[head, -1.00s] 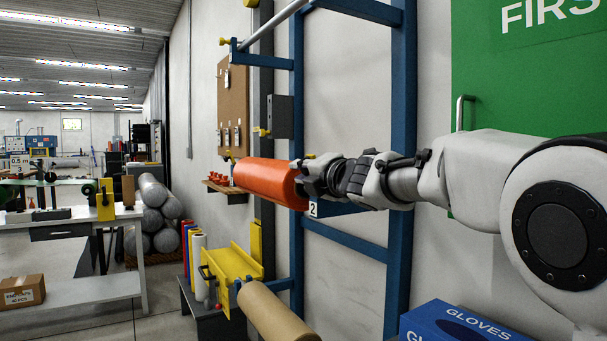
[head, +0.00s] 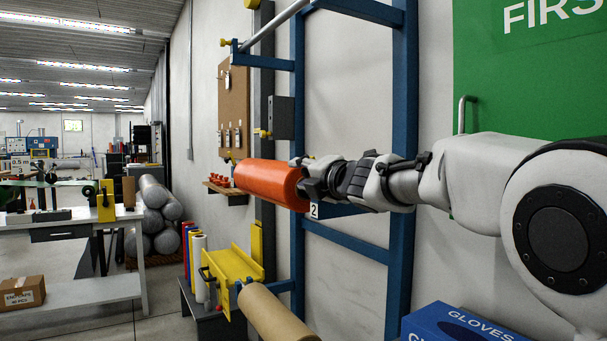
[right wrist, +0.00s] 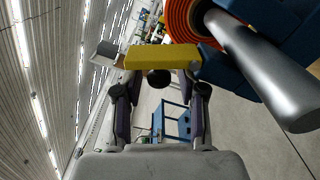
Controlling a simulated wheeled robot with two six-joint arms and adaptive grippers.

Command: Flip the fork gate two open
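Fork gate two shows in the right wrist view as a yellow bar (right wrist: 162,57) with a round dark knob below it. It lies across the view just beyond my fingertips, beside the end of an orange roll (right wrist: 190,14) on a grey bar (right wrist: 262,70). My right gripper (right wrist: 160,90) is open, its two fingers apart, with nothing clearly held between them. In the head view my right gripper (head: 306,180) is at the near end of the orange roll (head: 268,184), by the number 2 plate (head: 314,211). It hides most of the gate there. My left gripper is out of view.
The blue rack frame (head: 401,150) stands against the wall behind my right arm. A lower yellow cradle (head: 232,264) and a brown roll (head: 272,314) are below. A blue gloves box (head: 455,325) is at the bottom right. A workbench (head: 75,220) stands at the left.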

